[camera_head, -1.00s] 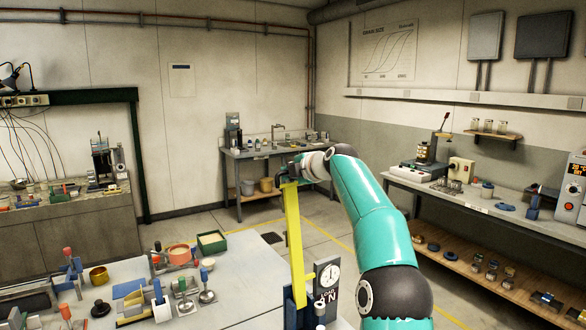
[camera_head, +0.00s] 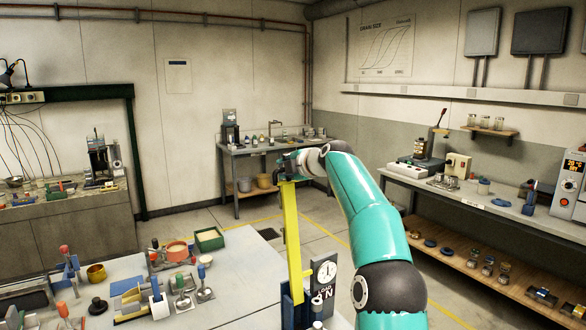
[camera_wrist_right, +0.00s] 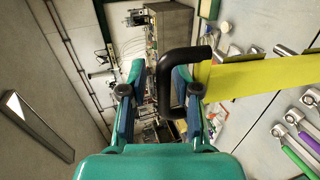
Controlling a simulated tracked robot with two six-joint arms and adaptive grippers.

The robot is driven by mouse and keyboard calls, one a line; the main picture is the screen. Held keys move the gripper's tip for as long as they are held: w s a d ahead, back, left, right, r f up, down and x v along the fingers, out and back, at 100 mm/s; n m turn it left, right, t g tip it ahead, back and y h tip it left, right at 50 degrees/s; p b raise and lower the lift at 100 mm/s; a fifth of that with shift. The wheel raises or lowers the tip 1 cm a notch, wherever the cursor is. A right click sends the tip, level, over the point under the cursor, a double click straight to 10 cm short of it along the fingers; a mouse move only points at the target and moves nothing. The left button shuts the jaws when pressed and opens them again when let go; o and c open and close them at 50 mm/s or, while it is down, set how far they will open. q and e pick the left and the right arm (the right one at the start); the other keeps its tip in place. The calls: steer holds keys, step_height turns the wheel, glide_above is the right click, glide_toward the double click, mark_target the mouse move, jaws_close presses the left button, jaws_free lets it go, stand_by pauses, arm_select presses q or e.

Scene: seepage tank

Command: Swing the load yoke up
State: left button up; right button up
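The load yoke is a long yellow bar (camera_head: 291,235), standing nearly upright at the front bench's right side, beside a dial gauge (camera_head: 325,271) on a panel. In the right wrist view the yellow bar (camera_wrist_right: 262,76) runs off to the right, with a black U-shaped handle (camera_wrist_right: 165,85) at its end. My right gripper (camera_head: 287,174) is at the bar's top. In the wrist view its fingers (camera_wrist_right: 154,85) are spread wide, with the handle between them, closer to the right finger. Whether that finger touches the handle I cannot tell. My left gripper is not in view.
The front bench (camera_head: 240,272) holds a green tray (camera_head: 209,239), an orange bowl (camera_head: 177,252), a brass cup (camera_head: 96,273) and several small fittings at left. A side bench (camera_head: 480,203) with instruments stands at right. Floor shows between the benches.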

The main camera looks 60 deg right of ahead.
steer(key=v, duration=1.2)
steer(key=shift+f, duration=0.1)
